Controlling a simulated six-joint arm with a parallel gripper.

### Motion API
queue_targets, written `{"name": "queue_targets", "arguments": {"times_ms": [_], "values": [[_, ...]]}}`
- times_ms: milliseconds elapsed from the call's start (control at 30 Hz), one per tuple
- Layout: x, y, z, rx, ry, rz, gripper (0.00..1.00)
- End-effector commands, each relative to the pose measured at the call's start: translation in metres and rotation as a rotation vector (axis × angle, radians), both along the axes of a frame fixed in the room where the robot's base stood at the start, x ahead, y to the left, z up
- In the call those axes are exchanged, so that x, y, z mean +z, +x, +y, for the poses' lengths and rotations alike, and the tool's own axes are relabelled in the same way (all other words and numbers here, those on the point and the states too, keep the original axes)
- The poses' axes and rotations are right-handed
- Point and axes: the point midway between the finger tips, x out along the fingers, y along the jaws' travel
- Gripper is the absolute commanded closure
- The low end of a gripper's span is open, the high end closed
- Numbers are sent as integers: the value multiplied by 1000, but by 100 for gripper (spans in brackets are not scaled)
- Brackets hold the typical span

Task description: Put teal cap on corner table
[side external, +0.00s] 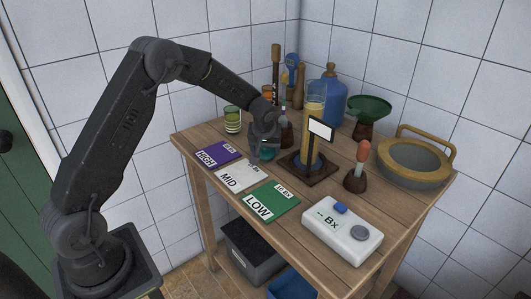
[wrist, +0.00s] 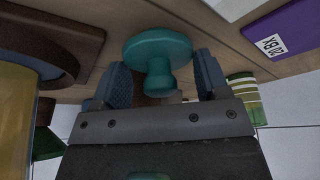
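The teal cap (side external: 267,154) is at the back left of the wooden corner table (side external: 400,212), just under my gripper (side external: 265,146). In the wrist view the cap (wrist: 158,50) shows a wide round disc and a narrower stem. My gripper (wrist: 163,82) has its two blue-grey fingers on either side of the stem, with a visible gap on both sides. The fingers look open and not touching the cap. I cannot tell for sure whether the cap rests on the wood. Its lower part is partly hidden by the gripper in the side view.
Purple HIGH (side external: 217,155), white MID (side external: 241,176) and green LOW (side external: 271,201) cards lie along the front left edge. An amber cylinder (side external: 313,125) on a dark stand is close to the right. A striped glass (side external: 233,121) stands behind left. A white meter (side external: 342,231) lies in front.

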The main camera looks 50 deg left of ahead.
Motion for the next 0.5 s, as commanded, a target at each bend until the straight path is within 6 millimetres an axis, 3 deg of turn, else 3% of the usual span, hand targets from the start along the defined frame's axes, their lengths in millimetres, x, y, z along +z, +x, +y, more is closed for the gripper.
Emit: {"name": "queue_targets", "arguments": {"times_ms": [167, 500], "values": [[0, 0, 0, 0, 0, 0, 59], [9, 1, 0, 0, 1, -3, 59]]}}
